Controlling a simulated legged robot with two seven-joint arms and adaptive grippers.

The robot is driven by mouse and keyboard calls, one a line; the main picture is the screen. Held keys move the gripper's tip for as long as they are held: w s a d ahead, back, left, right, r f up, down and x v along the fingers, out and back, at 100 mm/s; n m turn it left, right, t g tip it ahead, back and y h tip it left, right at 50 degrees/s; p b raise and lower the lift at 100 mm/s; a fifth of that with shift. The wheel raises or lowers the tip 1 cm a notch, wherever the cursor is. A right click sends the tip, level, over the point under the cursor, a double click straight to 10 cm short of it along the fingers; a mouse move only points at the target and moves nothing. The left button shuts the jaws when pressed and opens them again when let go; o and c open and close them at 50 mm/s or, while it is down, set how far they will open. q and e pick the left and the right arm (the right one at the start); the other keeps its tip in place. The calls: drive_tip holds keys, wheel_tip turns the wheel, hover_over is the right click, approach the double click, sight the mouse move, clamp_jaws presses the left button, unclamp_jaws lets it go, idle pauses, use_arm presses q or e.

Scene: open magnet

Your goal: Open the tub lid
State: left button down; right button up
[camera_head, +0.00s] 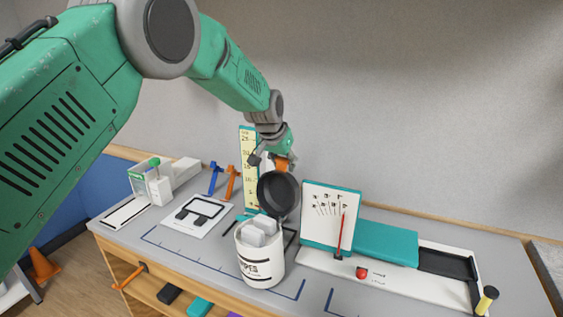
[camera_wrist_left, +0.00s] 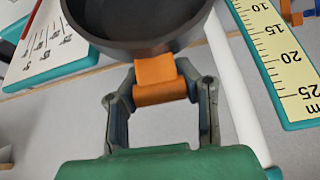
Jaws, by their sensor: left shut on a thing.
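The white tub (camera_head: 258,262) with dark lettering stands on the grey table, its top open and pale wipes-like pieces (camera_head: 257,232) showing inside. The round black lid (camera_head: 277,193) is tilted up above the tub, its hollow underside facing the head camera. An orange tab (camera_head: 284,164) sits at the lid's upper edge. My left gripper (camera_head: 270,160) is shut on this tab behind the lid. In the left wrist view, the two fingers (camera_wrist_left: 160,105) clasp the orange tab, with the dark lid (camera_wrist_left: 135,22) just beyond. My right gripper is in neither view.
A white board with a red pointer (camera_head: 342,235) and a teal block (camera_head: 385,241) stand right of the tub. A yellow ruler panel (camera_head: 248,160) is behind. A white framed panel (camera_head: 199,213) and blue and orange clamps are left.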

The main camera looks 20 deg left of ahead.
use_arm(q)
drive_tip(key=shift+w+d+r, duration=0.1)
drive_tip(key=shift+d+r, duration=0.1)
drive_tip(key=shift+d, duration=0.05)
drive_tip(key=c, duration=1)
unclamp_jaws()
drive_tip(key=shift+a, duration=0.15)
drive_tip(key=shift+c, duration=0.2)
drive_tip(key=shift+a+f, duration=0.15)
drive_tip(key=shift+a, duration=0.6)
drive_tip(key=v, duration=1.1)
drive_tip(key=shift+a, duration=0.3)
